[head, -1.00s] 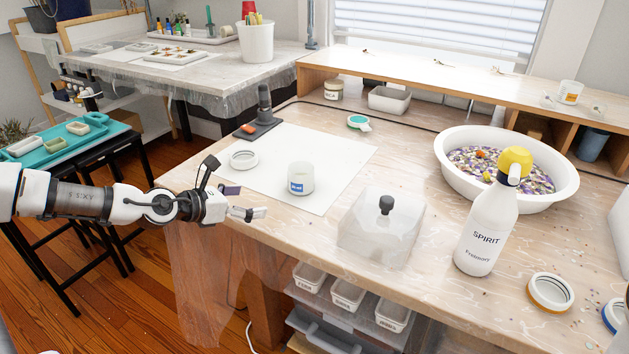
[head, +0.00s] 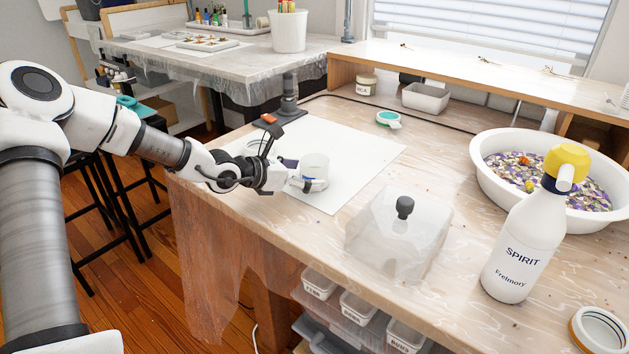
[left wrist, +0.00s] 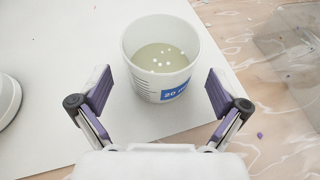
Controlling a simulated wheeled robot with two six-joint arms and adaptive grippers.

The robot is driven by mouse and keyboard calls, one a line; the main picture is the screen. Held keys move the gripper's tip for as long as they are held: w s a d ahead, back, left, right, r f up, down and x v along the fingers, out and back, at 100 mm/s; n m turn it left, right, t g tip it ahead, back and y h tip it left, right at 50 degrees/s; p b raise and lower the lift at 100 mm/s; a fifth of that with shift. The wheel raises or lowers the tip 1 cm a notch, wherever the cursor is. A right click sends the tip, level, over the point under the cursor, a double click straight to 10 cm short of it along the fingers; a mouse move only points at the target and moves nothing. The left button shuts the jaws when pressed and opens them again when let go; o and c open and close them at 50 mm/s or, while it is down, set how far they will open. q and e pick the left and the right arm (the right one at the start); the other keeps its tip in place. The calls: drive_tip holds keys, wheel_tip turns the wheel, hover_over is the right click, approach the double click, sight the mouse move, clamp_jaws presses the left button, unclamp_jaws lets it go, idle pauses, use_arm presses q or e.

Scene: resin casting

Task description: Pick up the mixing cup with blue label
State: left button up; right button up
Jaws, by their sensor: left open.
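The mixing cup with the blue label (head: 314,167) stands upright on the white sheet near the table's front edge. In the left wrist view the cup (left wrist: 160,60) is white with a blue "20" label and holds a greenish liquid with white specks. My left gripper (head: 300,176) is at the cup, coming from the left. In the left wrist view its two purple-padded fingers (left wrist: 158,92) are open, one to each side of the cup's lower part, with gaps between pads and cup. My right gripper is in no view.
A clear cover with a black knob (head: 404,208) stands right of the sheet (head: 365,150). A spirit bottle (head: 522,245) and a white basin of coloured chips (head: 480,185) are farther right. A dark stand (head: 289,100) is behind the gripper.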

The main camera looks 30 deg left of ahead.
use_arm(q)
drive_tip(key=x, duration=0.2)
drive_tip(key=shift+w+d+f, duration=0.1)
drive_tip(key=shift+w+f, duration=0.05)
drive_tip(key=shift+w, duration=0.05)
drive_tip(key=shift+c, duration=1.1)
drive_tip(key=c, duration=1.1)
drive_tip(key=shift+o, duration=0.2)
